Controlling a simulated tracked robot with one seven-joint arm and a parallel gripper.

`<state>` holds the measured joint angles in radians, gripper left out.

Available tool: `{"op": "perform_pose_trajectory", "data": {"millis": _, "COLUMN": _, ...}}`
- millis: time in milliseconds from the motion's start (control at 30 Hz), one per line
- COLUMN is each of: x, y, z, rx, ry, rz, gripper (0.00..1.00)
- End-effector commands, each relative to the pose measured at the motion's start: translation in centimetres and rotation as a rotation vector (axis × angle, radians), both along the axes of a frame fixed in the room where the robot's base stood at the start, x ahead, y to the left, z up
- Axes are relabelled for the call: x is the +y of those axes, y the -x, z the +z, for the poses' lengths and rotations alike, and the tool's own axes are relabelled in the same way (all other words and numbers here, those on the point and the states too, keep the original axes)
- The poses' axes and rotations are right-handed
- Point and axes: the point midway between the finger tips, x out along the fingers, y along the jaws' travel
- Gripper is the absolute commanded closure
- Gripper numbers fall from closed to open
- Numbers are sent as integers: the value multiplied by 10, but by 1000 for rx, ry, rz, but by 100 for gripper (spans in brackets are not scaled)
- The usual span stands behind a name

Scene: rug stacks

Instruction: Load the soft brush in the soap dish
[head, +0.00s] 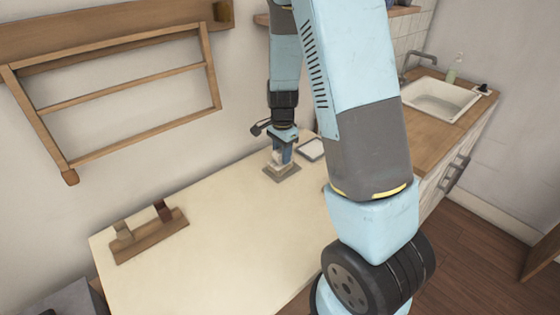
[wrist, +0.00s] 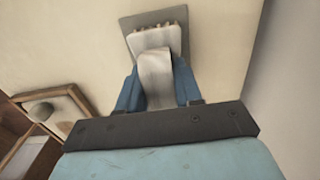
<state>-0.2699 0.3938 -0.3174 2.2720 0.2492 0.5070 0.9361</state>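My gripper (head: 283,150) points down at the back right of the table. In the wrist view its blue fingers (wrist: 158,92) stand on both sides of a pale grey handle and appear closed on it. The handle belongs to a pale piece (wrist: 152,40) with small bumps along its far edge, which looks like the soft brush. It is over a flat grey square plate (head: 282,174), which also shows in the wrist view (wrist: 128,22). I cannot tell whether the piece touches the plate. I cannot tell for sure which thing is the soap dish.
A shallow light tray with a dark rim (head: 310,149) lies right of my gripper. A wooden block with two upright pieces (head: 150,236) stands at the table's left. The cream table (head: 225,235) is clear between. A sink (head: 438,99) is at the right; a wooden rack (head: 120,100) hangs on the wall.

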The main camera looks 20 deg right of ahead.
Motion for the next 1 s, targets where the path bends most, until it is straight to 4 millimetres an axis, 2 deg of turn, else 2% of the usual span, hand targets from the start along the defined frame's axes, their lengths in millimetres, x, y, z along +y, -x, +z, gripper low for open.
{"op": "perform_pose_trajectory", "data": {"millis": 33, "x": 0, "y": 0, "z": 0, "rx": 0, "ry": 0, "rz": 0, "gripper": 71}}
{"op": "perform_pose_trajectory", "data": {"millis": 333, "x": 0, "y": 0, "z": 0, "rx": 0, "ry": 0, "rz": 0, "gripper": 100}}
{"op": "perform_pose_trajectory", "data": {"millis": 567, "x": 1, "y": 0, "z": 3, "rx": -1, "ry": 0, "rz": 0, "gripper": 100}}
{"op": "perform_pose_trajectory", "data": {"millis": 1000, "x": 1, "y": -1, "z": 27, "rx": -2, "ry": 0, "rz": 2, "gripper": 100}}
